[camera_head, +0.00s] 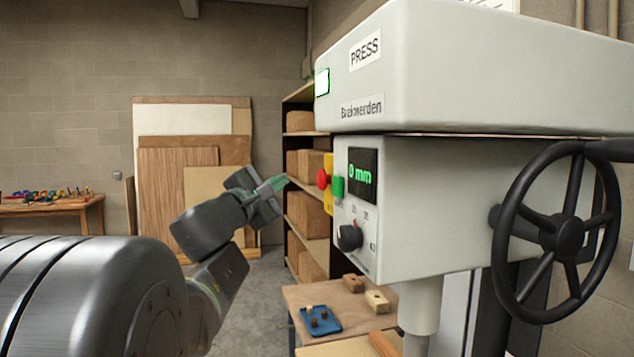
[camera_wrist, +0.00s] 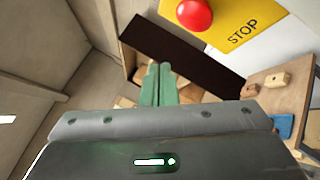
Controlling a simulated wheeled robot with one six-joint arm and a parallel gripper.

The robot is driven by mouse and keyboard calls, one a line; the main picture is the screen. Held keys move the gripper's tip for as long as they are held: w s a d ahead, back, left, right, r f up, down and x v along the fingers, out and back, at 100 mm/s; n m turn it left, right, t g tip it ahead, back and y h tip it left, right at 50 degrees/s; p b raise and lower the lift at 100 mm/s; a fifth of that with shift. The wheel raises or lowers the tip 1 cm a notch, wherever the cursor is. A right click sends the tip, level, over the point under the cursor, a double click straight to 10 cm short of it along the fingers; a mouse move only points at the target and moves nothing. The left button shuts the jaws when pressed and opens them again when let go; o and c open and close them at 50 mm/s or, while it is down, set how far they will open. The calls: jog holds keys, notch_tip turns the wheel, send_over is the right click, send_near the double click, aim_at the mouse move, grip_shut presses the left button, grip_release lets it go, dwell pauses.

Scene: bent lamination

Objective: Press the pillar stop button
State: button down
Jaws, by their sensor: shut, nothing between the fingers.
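The red stop button (camera_head: 323,179) sits on a yellow plate (camera_head: 329,184) on the left edge of the press's control face. In the wrist view the red button (camera_wrist: 195,14) is at the top, on the yellow plate (camera_wrist: 235,22) marked STOP. My gripper (camera_head: 284,180) is shut and empty, its green fingertips just left of the button in the head view. In the wrist view the fingertips (camera_wrist: 158,72) are together, below the button in the picture and apart from it. A green button (camera_head: 338,187) is right of the red one.
The grey press (camera_head: 450,190) fills the right side, with a display (camera_head: 362,175), a black knob (camera_head: 349,238) and a large handwheel (camera_head: 556,233). Below is a wooden table (camera_head: 335,290) with a blue tray (camera_head: 318,321) and wooden blocks. A shelf (camera_head: 308,222) with wood stands behind.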

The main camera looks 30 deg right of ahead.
aim_at(317, 176)
jog(key=shift+s+d+b, duration=0.2)
jog(key=shift+d+b, duration=0.15)
jog(key=shift+d, duration=0.45)
jog(key=shift+s+d+b, duration=0.15)
jog(key=shift+d+b, duration=0.2)
jog(key=shift+d, duration=0.45)
jog(key=shift+s+d+b, duration=0.2)
jog(key=shift+d+b, duration=0.15)
jog(key=shift+d, duration=0.45)
jog(key=shift+d+f+b, duration=0.15)
jog(key=shift+b, duration=0.2)
jog(key=shift+s+d, duration=0.1)
jog(key=shift+d, duration=0.15)
jog(key=shift+s+d+b, duration=0.15)
jog(key=shift+d+b, duration=0.35)
jog(key=shift+b, duration=0.25)
dwell(0.5)
jog(key=shift+a, duration=0.1)
jog(key=shift+w+a, duration=0.25)
jog(key=shift+a, duration=0.55)
